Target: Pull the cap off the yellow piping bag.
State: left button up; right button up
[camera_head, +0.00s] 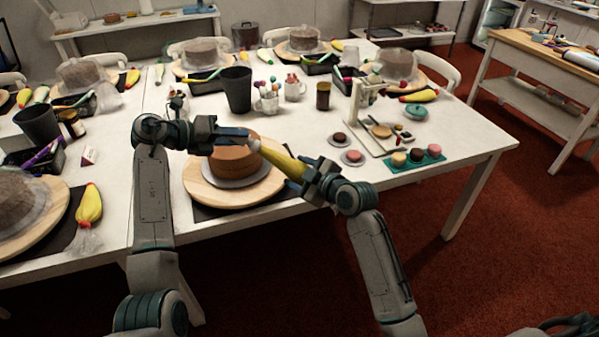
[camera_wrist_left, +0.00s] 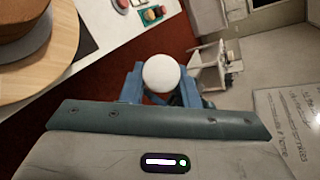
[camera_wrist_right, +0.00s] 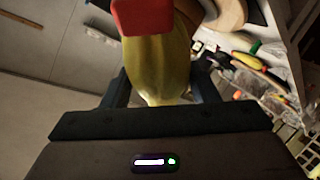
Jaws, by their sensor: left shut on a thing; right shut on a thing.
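The yellow piping bag (camera_head: 283,161) is held tilted in front of the brown cake (camera_head: 222,162), its narrow end pointing up-left. My right gripper (camera_head: 308,174) is shut on the bag's body. In the right wrist view the yellow bag (camera_wrist_right: 158,65) lies between the fingers, with a red part (camera_wrist_right: 142,16) at its far end. My left gripper (camera_head: 246,137) is close to the bag's narrow end. In the left wrist view it is shut on a round white piece (camera_wrist_left: 161,73), apparently the cap. I cannot tell whether the cap still touches the bag.
The cake stands on a wooden turntable (camera_head: 203,191) just under the grippers. A black cup (camera_head: 237,88), a mug (camera_head: 266,104) and a small press stand (camera_head: 366,117) are behind. A green tray (camera_head: 417,164) is at right. Another yellow bag (camera_head: 89,205) lies left.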

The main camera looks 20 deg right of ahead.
pick_arm(q)
jog(key=shift+w+a+r, duration=0.4)
jog(key=shift+a+r, duration=0.25)
jog(key=shift+a, duration=0.2)
jog(key=shift+w+a+r, duration=0.35)
jog(key=shift+a+r, duration=0.25)
jog(key=shift+a, duration=0.2)
